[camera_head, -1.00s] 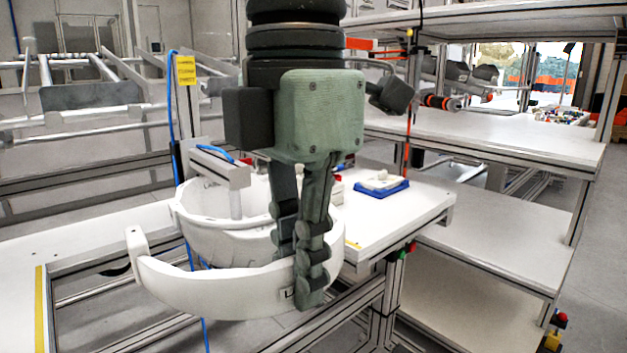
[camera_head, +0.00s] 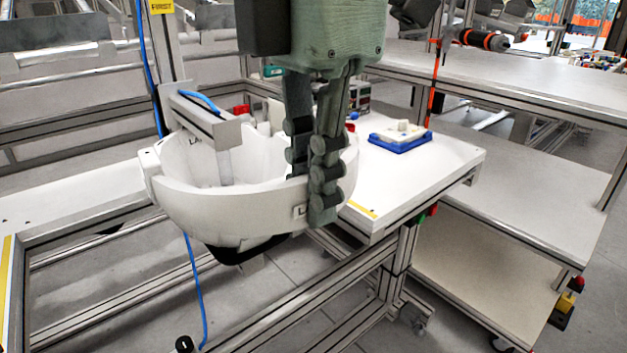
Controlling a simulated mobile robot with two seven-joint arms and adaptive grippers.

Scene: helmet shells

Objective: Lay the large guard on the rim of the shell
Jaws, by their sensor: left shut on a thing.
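The large guard (camera_head: 225,208) is a white curved band with a raised tab at its left end. My left gripper (camera_head: 325,190) is shut on the guard near its right end, fingers pointing down. The white helmet shell (camera_head: 262,158) is a bowl held at a metal post, open side up. The guard lies across the near side of the shell and hides most of its front wall and near rim. I cannot tell whether the guard touches the rim. My right gripper is not in view.
A grey fixture arm (camera_head: 207,122) with a blue hose reaches into the shell. A white table (camera_head: 425,175) to the right carries a blue tray (camera_head: 400,142) with a white part. Shelves (camera_head: 500,85) stand further right. Below the shell is an open frame.

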